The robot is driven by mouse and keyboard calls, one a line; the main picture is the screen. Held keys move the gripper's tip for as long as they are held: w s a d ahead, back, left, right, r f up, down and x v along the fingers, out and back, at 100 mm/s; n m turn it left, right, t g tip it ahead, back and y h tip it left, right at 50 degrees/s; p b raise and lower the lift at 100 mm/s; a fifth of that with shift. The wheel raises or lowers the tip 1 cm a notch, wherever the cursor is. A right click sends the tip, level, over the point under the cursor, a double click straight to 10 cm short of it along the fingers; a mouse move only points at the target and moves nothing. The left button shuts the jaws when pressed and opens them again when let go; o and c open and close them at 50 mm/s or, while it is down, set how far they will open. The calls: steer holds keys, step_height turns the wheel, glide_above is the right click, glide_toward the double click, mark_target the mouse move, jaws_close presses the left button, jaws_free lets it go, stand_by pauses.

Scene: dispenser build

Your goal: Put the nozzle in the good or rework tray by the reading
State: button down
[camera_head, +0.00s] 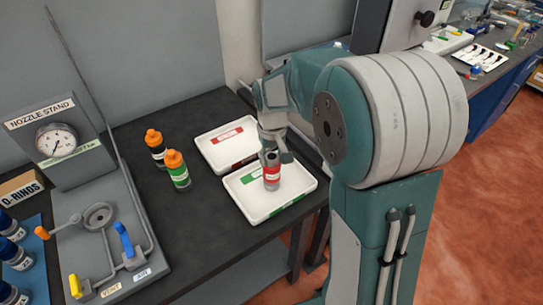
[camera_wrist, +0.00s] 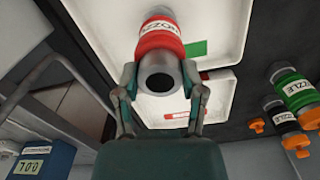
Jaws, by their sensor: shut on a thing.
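The nozzle (camera_head: 272,177), grey with a red band, is upright in my gripper (camera_head: 275,154). In the wrist view the nozzle (camera_wrist: 161,42) sits between the two closed fingers of my gripper (camera_wrist: 159,78), its dark open end towards the camera. It is over the white tray with the green label (camera_head: 250,211); I cannot tell whether it touches the tray floor. The white tray with the red label (camera_head: 206,151) lies just behind and looks empty. The nozzle stand (camera_head: 62,108) at left carries a round gauge (camera_head: 56,141); its exact reading is too small to tell.
An O-rings box (camera_head: 22,189) and several blue-labelled bottles (camera_head: 13,252) are at far left. The bench's front edge is close to the green-labelled tray.

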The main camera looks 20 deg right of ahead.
steer(key=shift+a, duration=0.25)
steer(key=shift+c, duration=0.9)
jaws_free()
steer(key=shift+a, duration=0.3)
steer(key=shift+d, duration=0.1)
steer(key=shift+d, duration=0.2)
step_height(320, 180, up, 11)
steer(key=s+r+m+t, duration=0.1)
steer(key=s+t, duration=0.4)
steer(key=s, duration=1.6)
steer(key=shift+a+r+t, duration=0.15)
steer(key=shift+r+t, duration=0.15)
steer(key=shift+r, duration=0.15)
